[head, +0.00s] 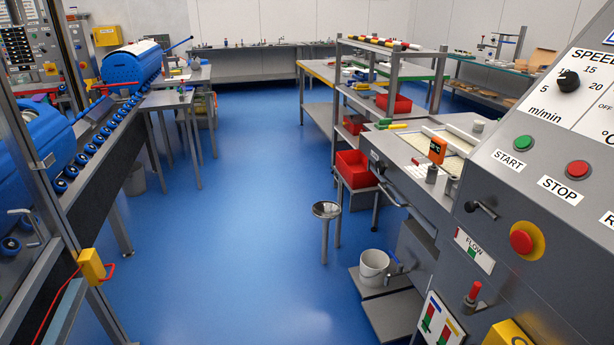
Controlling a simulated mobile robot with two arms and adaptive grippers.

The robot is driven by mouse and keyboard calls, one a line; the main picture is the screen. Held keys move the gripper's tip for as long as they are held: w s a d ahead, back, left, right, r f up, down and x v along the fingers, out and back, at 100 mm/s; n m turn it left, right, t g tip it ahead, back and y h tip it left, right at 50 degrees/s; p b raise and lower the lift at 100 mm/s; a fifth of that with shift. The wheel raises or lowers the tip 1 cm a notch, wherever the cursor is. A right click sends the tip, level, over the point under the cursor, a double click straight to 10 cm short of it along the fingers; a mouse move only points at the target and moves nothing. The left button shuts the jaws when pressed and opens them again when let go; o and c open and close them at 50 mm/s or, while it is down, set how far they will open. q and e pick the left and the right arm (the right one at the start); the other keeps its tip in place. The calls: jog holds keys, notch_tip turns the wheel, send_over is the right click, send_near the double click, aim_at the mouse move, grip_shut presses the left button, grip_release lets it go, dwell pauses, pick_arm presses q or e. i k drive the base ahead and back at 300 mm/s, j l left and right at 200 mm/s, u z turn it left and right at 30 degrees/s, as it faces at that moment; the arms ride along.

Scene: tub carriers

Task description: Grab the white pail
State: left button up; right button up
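The white pail (374,268) stands upright on a low grey shelf beside the grey machine, right of centre in the head view. Its open rim faces up and its inside looks empty. A metal tap or handle part of the machine is close to its right side; I cannot tell whether they touch. Neither of my grippers is in view.
The grey machine with buttons (520,190) fills the right side. A round-topped metal stand (326,211) is behind the pail, and red bins (355,169) are beyond it. A conveyor (75,190) runs along the left. The blue floor (225,230) between is clear.

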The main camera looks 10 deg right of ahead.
aim_at(374, 264)
jog(key=i+j+z, duration=0.1)
jog(key=i+z, duration=0.3)
jog(key=i+j+z, duration=0.15)
jog(key=i+z, duration=0.25)
jog(key=i+j+z, duration=0.2)
jog(key=z, duration=0.2)
jog(key=i+j+z, duration=0.25)
jog(key=j+z, duration=0.15)
jog(key=i+j+z, duration=0.15)
jog(key=j+z, duration=0.25)
jog(key=j, duration=0.15)
